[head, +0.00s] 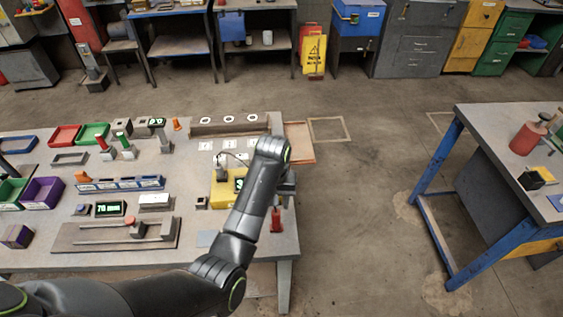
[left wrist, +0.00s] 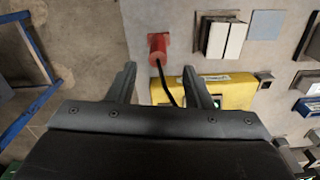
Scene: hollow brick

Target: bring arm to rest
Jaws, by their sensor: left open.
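My left arm comes in from the left of the head view and reaches over the right end of the workbench (head: 200,255). Its gripper (head: 285,190) is mostly hidden behind the arm there. In the left wrist view the left gripper (left wrist: 159,70) is open, its two fingers apart with nothing held between them. The right gripper is in neither view.
A yellow device (head: 222,190) with a display is close beside the gripper; it also shows in the left wrist view (left wrist: 232,92). Trays, blocks and gauges crowd the bench's left. Open floor (head: 370,190) lies between it and a blue-legged table (head: 500,125).

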